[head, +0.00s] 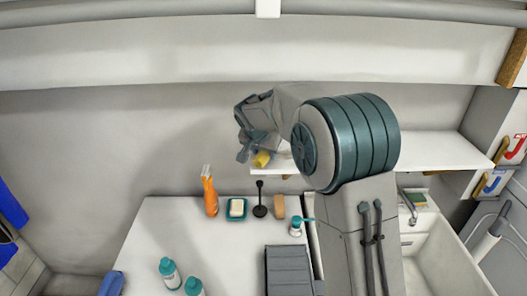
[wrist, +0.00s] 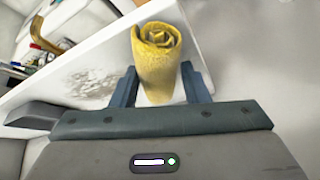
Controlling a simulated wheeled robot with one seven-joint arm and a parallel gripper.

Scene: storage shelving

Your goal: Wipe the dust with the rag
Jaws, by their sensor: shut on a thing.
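The yellow rag (wrist: 157,62) is rolled up and sits between the two fingers of my gripper (wrist: 160,82), which is shut on it. In the head view the rag (head: 262,159) shows as a small yellow piece under my gripper (head: 255,147), by the left end of the white wall shelf (head: 435,146). The dust (wrist: 93,82) is a grey-brown speckled patch on the white shelf surface (wrist: 75,62) in the wrist view, left of the rag. I cannot tell whether the rag touches the shelf. The dust is not visible in the head view.
Below, a white counter (head: 150,235) holds an orange spray bottle (head: 209,192), a soap dish (head: 236,209), a black plunger-like item (head: 260,205) and teal-capped bottles (head: 170,272). A sink (head: 440,262) with a tap is at right. The wall left of my gripper is bare.

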